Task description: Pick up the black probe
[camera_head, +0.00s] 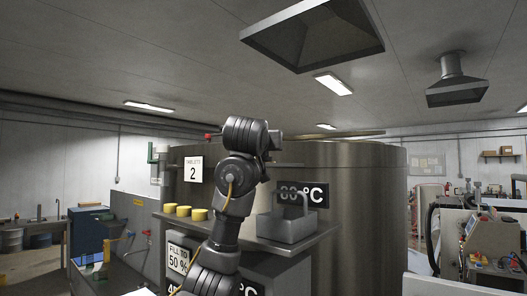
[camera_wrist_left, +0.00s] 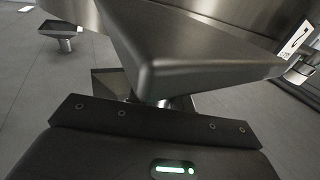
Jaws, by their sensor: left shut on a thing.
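My left arm rises from the bottom middle of the head view, in front of the large steel tank (camera_head: 365,200). My left gripper (camera_head: 275,139) is at the arm's top, near the tank's upper edge, mostly hidden behind the wrist. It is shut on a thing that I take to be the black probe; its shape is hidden. A small red-ended dark piece (camera_head: 209,136) shows left of the wrist; I cannot tell what it belongs to. In the left wrist view the gripper's dark body fills the bottom, and a large dark metal shape crosses the top. My right gripper is not in view.
A shelf on the tank's front holds yellow cylinders (camera_head: 184,211) and a grey handled tray (camera_head: 284,229). A label with a 2 (camera_head: 193,168) is on the tank. A vent hood (camera_head: 314,36) hangs overhead. Machinery (camera_head: 492,245) stands at the right.

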